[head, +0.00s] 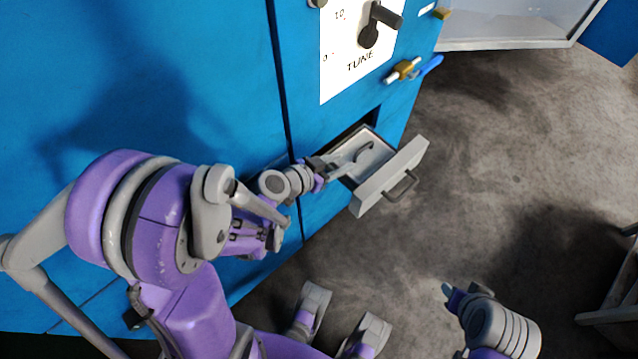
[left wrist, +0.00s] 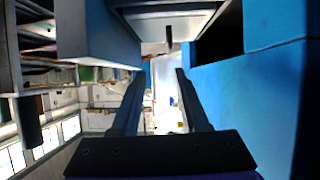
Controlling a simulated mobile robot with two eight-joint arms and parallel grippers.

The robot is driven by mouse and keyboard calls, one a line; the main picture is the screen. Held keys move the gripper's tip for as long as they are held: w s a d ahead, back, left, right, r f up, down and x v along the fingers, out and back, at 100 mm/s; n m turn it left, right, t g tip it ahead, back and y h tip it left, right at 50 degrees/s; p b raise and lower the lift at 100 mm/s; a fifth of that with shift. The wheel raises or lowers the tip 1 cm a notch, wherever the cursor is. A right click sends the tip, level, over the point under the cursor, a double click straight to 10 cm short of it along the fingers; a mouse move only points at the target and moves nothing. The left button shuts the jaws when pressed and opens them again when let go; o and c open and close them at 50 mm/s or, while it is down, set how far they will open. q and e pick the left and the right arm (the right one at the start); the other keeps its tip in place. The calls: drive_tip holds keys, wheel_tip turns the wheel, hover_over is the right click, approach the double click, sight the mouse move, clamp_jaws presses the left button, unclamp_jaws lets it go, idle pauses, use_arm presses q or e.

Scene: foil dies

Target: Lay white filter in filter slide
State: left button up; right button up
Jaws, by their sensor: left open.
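The filter slide (head: 391,179) is a pale grey drawer with a grey handle, pulled out of the blue machine in the head view. Its inside is pale, with a small grey curved piece (head: 366,151) in it. I cannot tell whether a white filter lies there. My left gripper (head: 338,166) is at the slide's left side, close to its opening; I cannot tell if it touches. In the left wrist view its two fingers (left wrist: 160,88) are apart, with nothing clearly held between them. My right gripper (head: 450,292) is low at right, away from the slide, its jaws unclear.
The blue machine (head: 215,75) fills the left and middle. Above the slide are a white TUNE panel (head: 345,75) with a dark lever (head: 372,28) and a brass fitting with a blue handle (head: 430,65). Concrete floor (head: 520,140) is open at right. A grey frame (head: 615,290) stands at the right edge.

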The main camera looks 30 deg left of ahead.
use_arm(q)
drive_tip(key=s+r+n+g+y, duration=0.1)
drive_tip(key=s+n+g+y, duration=0.1)
drive_tip(key=s, duration=0.7)
drive_tip(key=s+r+n+g+y, duration=0.2)
drive_tip(key=s+g, duration=0.3)
drive_tip(key=s, duration=0.4)
drive_tip(key=shift+a+y, duration=0.15)
drive_tip(key=shift+y, duration=0.25)
wheel_tip(320, 180, up, 13)
drive_tip(key=w+p, duration=0.2)
drive_tip(key=p, duration=1)
drive_tip(key=shift+t, duration=0.3)
drive_tip(key=shift+w, duration=0.1)
